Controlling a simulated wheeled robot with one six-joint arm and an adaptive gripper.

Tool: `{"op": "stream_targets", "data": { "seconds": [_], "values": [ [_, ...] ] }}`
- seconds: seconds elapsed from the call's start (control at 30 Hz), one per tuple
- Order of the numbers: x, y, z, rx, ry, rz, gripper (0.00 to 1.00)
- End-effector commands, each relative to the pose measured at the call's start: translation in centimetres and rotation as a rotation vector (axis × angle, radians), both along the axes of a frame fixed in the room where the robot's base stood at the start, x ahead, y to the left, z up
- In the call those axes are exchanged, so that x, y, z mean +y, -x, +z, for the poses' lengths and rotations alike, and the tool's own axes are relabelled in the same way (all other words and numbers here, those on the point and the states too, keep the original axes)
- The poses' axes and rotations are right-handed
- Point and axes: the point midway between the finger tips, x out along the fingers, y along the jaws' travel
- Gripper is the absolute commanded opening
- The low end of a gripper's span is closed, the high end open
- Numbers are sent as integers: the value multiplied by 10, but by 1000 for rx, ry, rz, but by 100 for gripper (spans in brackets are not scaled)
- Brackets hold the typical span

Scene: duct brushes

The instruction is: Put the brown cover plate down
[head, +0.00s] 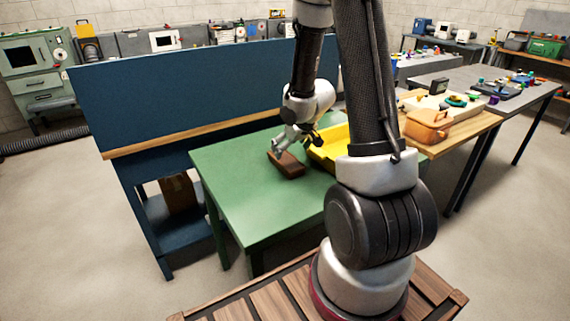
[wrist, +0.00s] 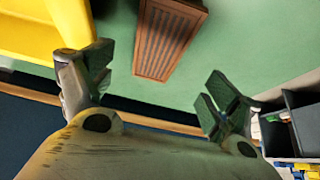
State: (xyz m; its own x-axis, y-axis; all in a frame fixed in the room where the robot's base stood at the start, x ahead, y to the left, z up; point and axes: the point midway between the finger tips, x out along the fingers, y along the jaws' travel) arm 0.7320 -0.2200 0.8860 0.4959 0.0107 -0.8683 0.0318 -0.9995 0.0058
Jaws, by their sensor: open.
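The brown cover plate (head: 286,164) lies on the green table (head: 240,198), near its far left part. In the wrist view the plate (wrist: 168,38) shows a ribbed, vent-like face with a plain border, and its top end is cut off by the frame. My gripper (head: 283,152) is at the plate in the head view, just above or beside it. In the wrist view my gripper (wrist: 155,90) is open, its fingers wide apart, with the plate beyond the gap between them. Nothing is held. The exact gap between fingers and plate cannot be told.
A yellow bin (head: 325,148) stands on the table just right of the plate. A blue panel (head: 190,85) with a wooden ledge rises behind the table. An orange case (head: 428,126) sits on the wooden bench at right. The table's front left is clear.

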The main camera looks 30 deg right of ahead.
Motion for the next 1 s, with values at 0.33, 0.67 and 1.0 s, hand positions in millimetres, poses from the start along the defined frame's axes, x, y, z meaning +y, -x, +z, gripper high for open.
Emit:
{"op": "stream_targets", "data": {
  "seconds": [0.33,0.67,1.0],
  "values": [
    [0,-19,-38,0,-7,4,89],
    [-2,-38,-72,-2,-7,3,89],
    [-2,-38,-72,-2,-6,2,64]
  ]
}}
